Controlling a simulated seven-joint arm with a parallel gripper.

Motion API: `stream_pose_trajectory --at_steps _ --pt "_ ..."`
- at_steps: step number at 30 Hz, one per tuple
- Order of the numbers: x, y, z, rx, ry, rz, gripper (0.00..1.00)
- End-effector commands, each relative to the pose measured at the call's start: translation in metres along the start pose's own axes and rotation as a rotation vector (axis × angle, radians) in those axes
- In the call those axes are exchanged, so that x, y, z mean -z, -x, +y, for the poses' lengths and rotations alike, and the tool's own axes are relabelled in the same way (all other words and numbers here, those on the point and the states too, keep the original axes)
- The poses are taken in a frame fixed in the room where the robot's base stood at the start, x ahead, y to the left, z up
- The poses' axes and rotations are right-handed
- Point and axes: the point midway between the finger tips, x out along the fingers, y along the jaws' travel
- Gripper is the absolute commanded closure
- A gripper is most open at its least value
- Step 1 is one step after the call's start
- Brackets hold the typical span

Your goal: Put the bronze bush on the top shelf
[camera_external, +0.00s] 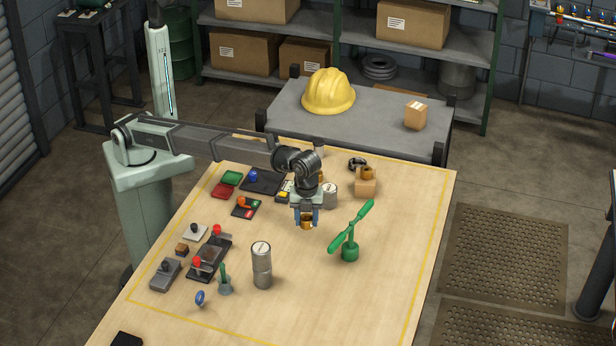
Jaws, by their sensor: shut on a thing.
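My gripper (307,217) points down above the middle of the wooden table. It is shut on a small bronze-coloured ring-like piece, the bronze bush (307,224), which shows between the blue fingertips. Whether the bush touches the table is hard to tell. Another brownish-gold round piece (367,173) sits on a small cardboard block (365,188) to the right. Grey metal shelving (465,60) stands at the back with cardboard boxes on it; its uppermost part is cut off by the frame. Which surface is the top shelf is not clear.
A green propeller-like part on a stand (350,248) is right of my gripper. Silver cylinders stand in front (262,265) and behind (330,196). Switches and small trays crowd the left. A grey bench (375,120) holds a yellow helmet (328,92). The table's right front is clear.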

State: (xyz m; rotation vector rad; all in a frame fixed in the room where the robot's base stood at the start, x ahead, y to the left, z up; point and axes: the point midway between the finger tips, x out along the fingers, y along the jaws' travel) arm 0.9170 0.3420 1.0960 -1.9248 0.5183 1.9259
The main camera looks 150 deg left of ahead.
Motion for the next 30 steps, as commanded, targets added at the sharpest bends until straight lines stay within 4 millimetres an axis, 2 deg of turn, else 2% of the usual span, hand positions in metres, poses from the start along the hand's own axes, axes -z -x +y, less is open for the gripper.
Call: stream_pose_trajectory --at_steps 8,18,30 --pt "-0.077 0.000 -0.051 0.000 0.104 0.001 1.00" --pt "-0.208 0.000 -0.117 0.000 0.271 0.001 1.00" --pt "-0.374 0.000 -0.167 0.000 0.469 0.001 1.00"
